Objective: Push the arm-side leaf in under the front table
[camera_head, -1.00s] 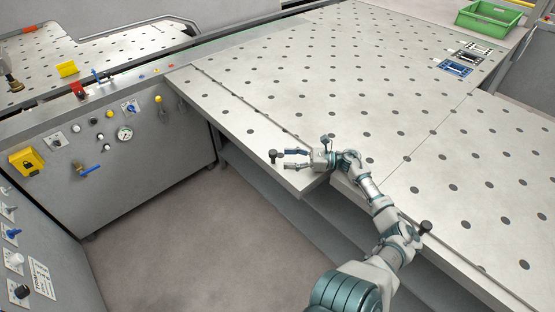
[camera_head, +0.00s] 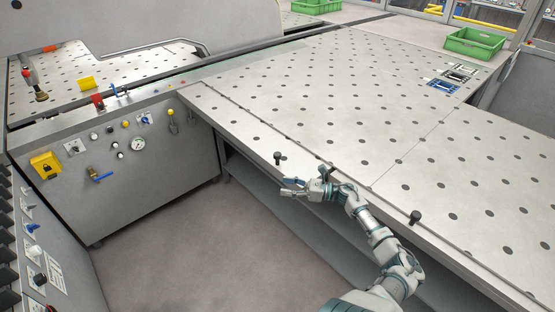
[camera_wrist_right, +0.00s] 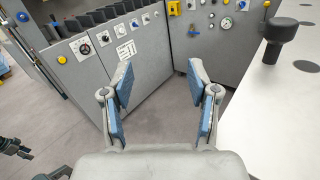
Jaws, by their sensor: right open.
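The front table (camera_head: 330,90) is a pale perforated top with a narrow leaf (camera_head: 248,132) along its front edge, parted from it by a dark seam. A black knob (camera_head: 277,157) stands upright on this leaf, and a second black knob (camera_head: 415,216) stands farther right along the edge. My right gripper (camera_head: 288,187) is open and empty at the front edge, just nearer than the first knob. The arm hides part of the edge there. In the right wrist view, the spread fingers (camera_wrist_right: 160,78) point along the table side, with a black knob (camera_wrist_right: 279,36) to their right.
A grey control cabinet (camera_head: 190,165) with valves, a gauge and a yellow lock box stands left. Open floor (camera_head: 215,240) lies before the table. Green crates (camera_head: 474,43) and blue-and-white plates (camera_head: 455,75) are at the far right.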

